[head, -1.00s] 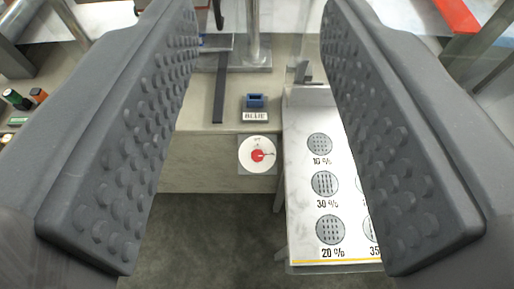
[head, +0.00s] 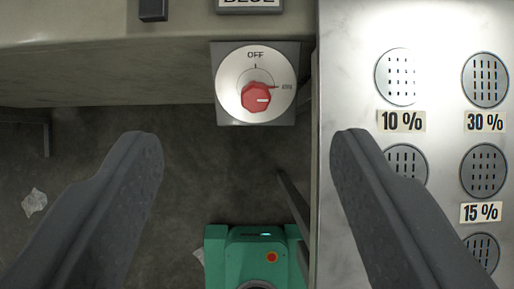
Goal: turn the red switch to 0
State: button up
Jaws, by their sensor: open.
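The red switch (head: 257,98) is a red knob on a round white dial (head: 238,70) with a grey square plate, fixed at the front edge of the bench. The dial reads OFF at its top and has another small mark at its right that I cannot read surely. A pale line on the knob points to the right. My gripper (head: 245,150) is open and empty. Its two fingers stand wide apart, below the switch in the picture, one to each side, and touch nothing.
The bench (head: 110,50) runs along the top left. A white panel (head: 345,200) with round perforated discs and percent labels lies at the right. A green machine part (head: 258,250) shows at the bottom, over dark floor. A label plate (head: 249,3) is cut off at the top.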

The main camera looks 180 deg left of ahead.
aim_at(256, 99)
jog(key=w+f, duration=0.2)
jog(key=f, duration=0.5)
jog(key=w+f+g+b, duration=0.1)
jog(key=w+f, duration=0.1)
jog(key=f, duration=0.6)
jog(key=w+f+g, duration=0.1)
jog(key=w+f, duration=0.1)
jog(key=f, duration=0.5)
jog(key=shift+d+f, duration=0.1)
jog(key=shift+f, duration=0.1)
